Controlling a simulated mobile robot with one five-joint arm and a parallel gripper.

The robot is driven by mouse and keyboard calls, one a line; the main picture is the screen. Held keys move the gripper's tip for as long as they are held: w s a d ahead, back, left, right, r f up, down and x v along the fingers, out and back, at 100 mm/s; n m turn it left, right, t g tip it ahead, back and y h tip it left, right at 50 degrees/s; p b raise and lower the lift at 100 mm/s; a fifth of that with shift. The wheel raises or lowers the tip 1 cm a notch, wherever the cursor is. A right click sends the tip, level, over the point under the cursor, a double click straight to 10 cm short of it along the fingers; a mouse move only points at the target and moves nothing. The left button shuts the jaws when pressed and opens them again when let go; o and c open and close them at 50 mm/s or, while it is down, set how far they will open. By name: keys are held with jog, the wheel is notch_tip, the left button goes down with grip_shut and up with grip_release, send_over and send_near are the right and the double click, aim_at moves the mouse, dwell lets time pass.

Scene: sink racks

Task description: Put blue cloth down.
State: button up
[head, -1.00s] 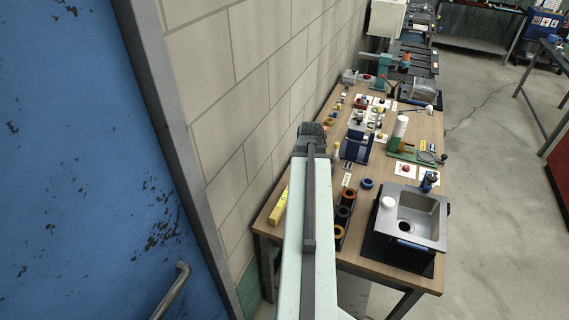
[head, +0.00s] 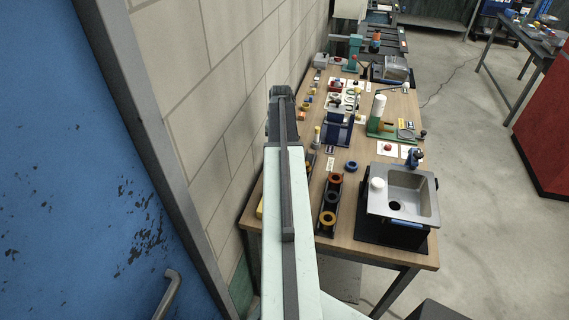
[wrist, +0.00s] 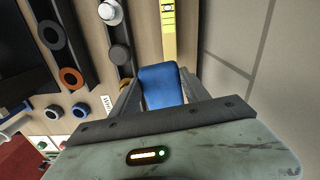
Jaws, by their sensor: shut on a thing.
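My gripper (wrist: 160,92) is shut on the blue cloth (wrist: 161,86), which shows as a blue patch between the fingers in the wrist view. The cloth is held over the wooden table, close to a yellow level (wrist: 169,28). Whether it touches the table cannot be told. In the head view my gripper (head: 281,97) is seen from behind, over the table's left side near the wall, and the cloth is hidden by my arm.
A sink (head: 425,201) stands at the table's near right corner. A black rack (head: 331,189) with coloured rings lies left of it. A blue holder (head: 337,132) and a green stand (head: 376,128) are farther back. A block wall (head: 215,120) borders the left.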

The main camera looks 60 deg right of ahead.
jog(key=w+d+f+m+b, duration=0.25)
jog(key=w+d, duration=0.35)
jog(key=d, duration=0.4)
jog(key=shift+n, duration=0.45)
jog(key=f+b, duration=0.6)
jog(key=f, duration=0.1)
jog(key=f+b, duration=0.4)
jog(key=shift+s, duration=0.3)
jog(key=shift+r+p, duration=0.3)
jog(key=shift+f, duration=0.25)
jog(key=o, duration=1.2)
jog(key=shift+r, duration=0.1)
notch_tip(320, 180, up, 12)
jog(key=p, duration=1.2)
jog(key=shift+r, duration=0.2)
